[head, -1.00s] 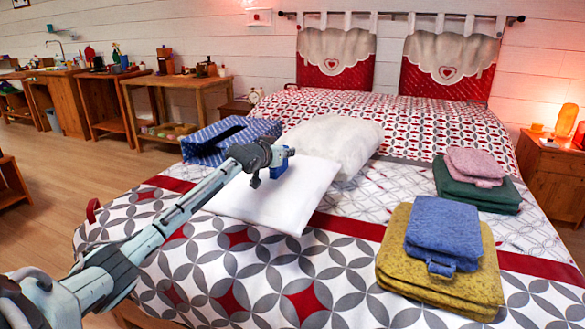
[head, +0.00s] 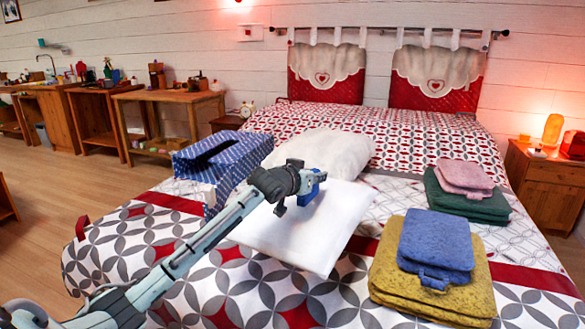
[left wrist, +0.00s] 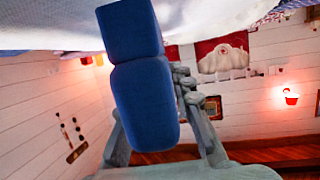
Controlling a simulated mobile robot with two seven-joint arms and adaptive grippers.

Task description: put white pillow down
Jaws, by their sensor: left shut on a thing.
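A white pillow (head: 315,238) is by my left gripper (head: 306,190), over the middle of the bed. The gripper is shut on the pillow's far edge area, and the arm comes in from the lower left. The pillow looks flat and slightly tilted; I cannot tell whether it touches the bedspread. In the left wrist view the blue finger pads (left wrist: 132,60) are together, and white cloth (left wrist: 50,25) fills the top. A second white pillow (head: 325,150) lies just behind the held one. My right gripper is not in view.
The bed (head: 200,290) has a patterned spread. A blue patterned box (head: 225,150) stands left of the pillows. Yellow towels (head: 400,285) with a blue one (head: 436,240) lie at right, with green (head: 465,205) and pink towels (head: 466,177) behind. Bare bedspread shows in front.

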